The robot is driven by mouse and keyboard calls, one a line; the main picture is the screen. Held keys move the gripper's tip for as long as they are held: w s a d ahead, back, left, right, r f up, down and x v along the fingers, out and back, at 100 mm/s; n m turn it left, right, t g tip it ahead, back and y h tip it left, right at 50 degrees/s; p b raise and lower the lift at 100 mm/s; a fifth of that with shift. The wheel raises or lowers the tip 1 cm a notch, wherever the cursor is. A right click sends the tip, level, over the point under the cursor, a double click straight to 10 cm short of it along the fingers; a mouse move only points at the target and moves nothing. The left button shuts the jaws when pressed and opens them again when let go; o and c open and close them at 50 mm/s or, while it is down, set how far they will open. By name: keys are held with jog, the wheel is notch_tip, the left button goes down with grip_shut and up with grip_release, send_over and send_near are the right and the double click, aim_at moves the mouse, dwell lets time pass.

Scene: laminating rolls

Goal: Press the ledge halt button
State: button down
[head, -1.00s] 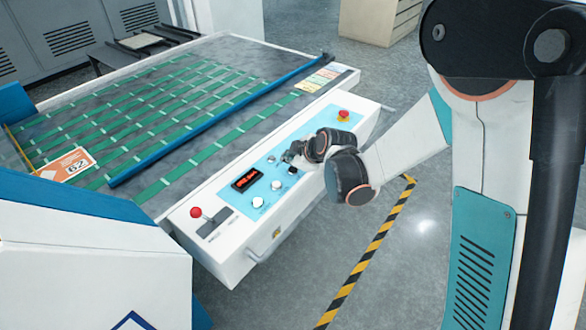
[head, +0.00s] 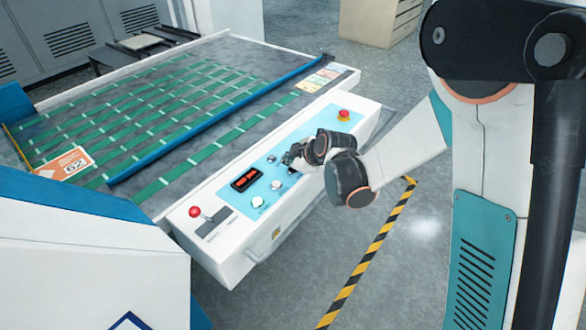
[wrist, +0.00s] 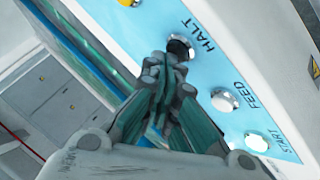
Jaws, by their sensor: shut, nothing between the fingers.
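The halt button (wrist: 180,47) is a dark round button in a silver ring, beside the printed word HALT on the light blue control panel (wrist: 215,65). My gripper (wrist: 165,68) is shut and empty, with its fingertips right at the button's near edge in the wrist view. They cover part of the button, and I cannot tell whether they touch it or whether it is pushed in. In the head view my gripper (head: 288,158) is low over the panel's middle, and the wrist hides part of the panel there.
A red display (head: 246,180) is between. A blue bar (head: 200,140) crosses the bed behind.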

aim_at(291, 170)
jog(key=shift+f, duration=0.3)
jog(key=shift+r, duration=0.15)
dwell(0.4)
jog(key=shift+r+p, duration=0.3)
jog(key=shift+r, duration=0.45)
jog(key=shift+r+p, duration=1.65)
jog(key=shift+r, duration=0.8)
